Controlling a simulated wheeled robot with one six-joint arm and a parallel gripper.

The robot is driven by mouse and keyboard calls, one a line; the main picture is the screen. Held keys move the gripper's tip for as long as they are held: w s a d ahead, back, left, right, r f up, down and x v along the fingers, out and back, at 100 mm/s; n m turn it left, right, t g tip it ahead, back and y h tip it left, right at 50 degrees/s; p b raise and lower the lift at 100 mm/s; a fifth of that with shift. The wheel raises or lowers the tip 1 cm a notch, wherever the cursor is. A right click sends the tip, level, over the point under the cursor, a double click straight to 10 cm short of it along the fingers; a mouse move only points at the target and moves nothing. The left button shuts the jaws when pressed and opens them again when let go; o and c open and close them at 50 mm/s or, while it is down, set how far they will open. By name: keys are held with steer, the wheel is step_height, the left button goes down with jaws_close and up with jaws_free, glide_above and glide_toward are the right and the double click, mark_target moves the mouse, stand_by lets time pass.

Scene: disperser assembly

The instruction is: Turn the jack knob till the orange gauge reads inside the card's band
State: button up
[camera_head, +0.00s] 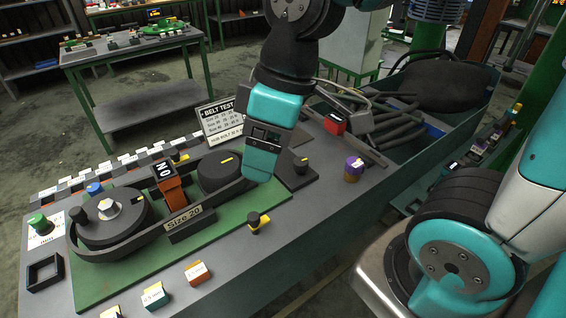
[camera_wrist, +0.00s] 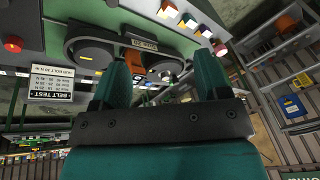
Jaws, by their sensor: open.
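The orange gauge (camera_head: 172,195) stands upright inside the belt loop, by the "Size 20" label (camera_head: 184,222); its reading is not legible. It also shows in the wrist view (camera_wrist: 137,62). The "BELT TEST" card (camera_head: 222,121) stands behind, also in the wrist view (camera_wrist: 50,86); its band figures are too small to read surely. My gripper (camera_wrist: 160,75) is open and empty, above the right pulley in the head view (camera_head: 258,178).
The left pulley (camera_head: 108,222) carries a silver hex nut. Coloured blocks (camera_head: 198,272) line the front edge, and a row of small labelled parts lines the back.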

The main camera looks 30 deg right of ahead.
steer(key=w+d+f+n+h, duration=0.1)
steer(key=w+d+f+n, duration=0.15)
steer(key=w+d, duration=0.3)
steer(key=w+d+f+n+h, duration=0.1)
steer(key=w+d+n, duration=0.25)
steer(key=w, duration=0.25)
steer(key=n+h, duration=0.1)
steer(key=n, duration=0.3)
glide_above(302, 161)
step_height(302, 161, down, 4)
step_height(302, 161, down, 17)
steer(key=shift+w+f+p, duration=0.1)
steer(key=shift+f+p, duration=0.05)
steer(key=shift+p, duration=0.85)
steer(key=shift+c, duration=0.5)
steer(key=c, duration=0.8)
steer(key=shift+c, duration=0.2)
